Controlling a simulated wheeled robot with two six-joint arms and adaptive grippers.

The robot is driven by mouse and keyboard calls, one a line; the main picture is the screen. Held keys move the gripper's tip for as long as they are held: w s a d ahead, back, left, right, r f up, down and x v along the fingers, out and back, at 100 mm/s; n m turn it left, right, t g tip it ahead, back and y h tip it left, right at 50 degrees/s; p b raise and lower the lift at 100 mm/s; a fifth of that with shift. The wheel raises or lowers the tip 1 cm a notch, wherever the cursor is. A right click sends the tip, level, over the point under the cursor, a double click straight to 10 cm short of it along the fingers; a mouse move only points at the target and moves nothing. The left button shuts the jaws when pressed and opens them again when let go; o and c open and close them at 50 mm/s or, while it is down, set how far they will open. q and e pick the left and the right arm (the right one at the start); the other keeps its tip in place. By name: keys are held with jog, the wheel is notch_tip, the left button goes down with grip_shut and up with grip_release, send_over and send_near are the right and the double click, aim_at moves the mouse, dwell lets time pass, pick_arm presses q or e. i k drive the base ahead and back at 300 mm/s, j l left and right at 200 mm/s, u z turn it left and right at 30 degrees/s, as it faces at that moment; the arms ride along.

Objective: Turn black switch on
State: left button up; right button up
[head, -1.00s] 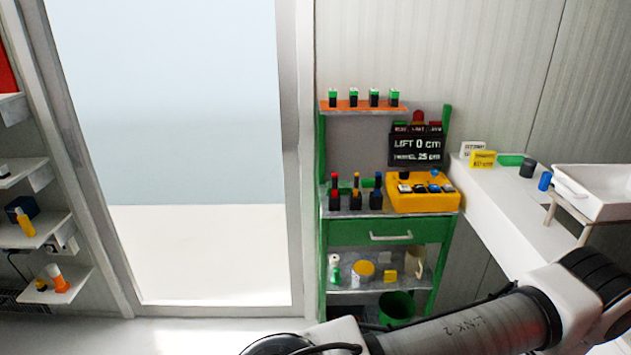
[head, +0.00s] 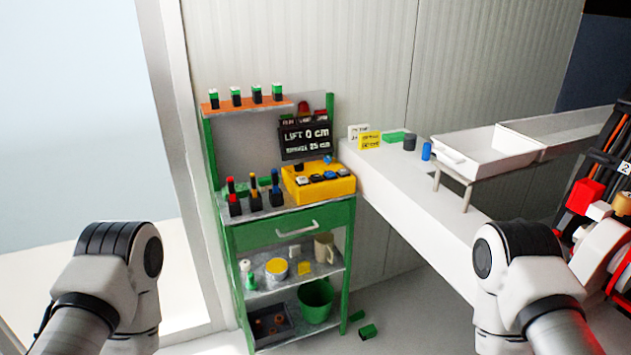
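A yellow control box (head: 335,188) sits on the top of a green cart (head: 270,228), right of centre. Its sloped top carries a row of small buttons in white, dark and blue. A small black knob (head: 298,167) stands at the back left of the box, and a blue piece (head: 327,160) at the back right. Which of these is the black switch, and whether it is on, I cannot tell at this size. Both my arms show only as links at the lower left and lower right, well apart from the box. Neither gripper shows.
A dark display (head: 305,138) reads "LIFT 0 cm" behind the box. Several red, yellow and blue-topped black pieces (head: 255,200) stand left of it. A white counter (head: 400,195) with a white tray (head: 490,150) lies right. A green block (head: 368,331) lies on the floor.

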aim_at(298, 168)
jog(key=i+z, duration=0.2)
jog(key=i, duration=0.2)
jog(key=i+j+z, duration=0.25)
jog(key=i, duration=0.15)
jog(key=i+j+z, duration=0.2)
jog(key=i, duration=0.2)
jog(key=l, duration=0.1)
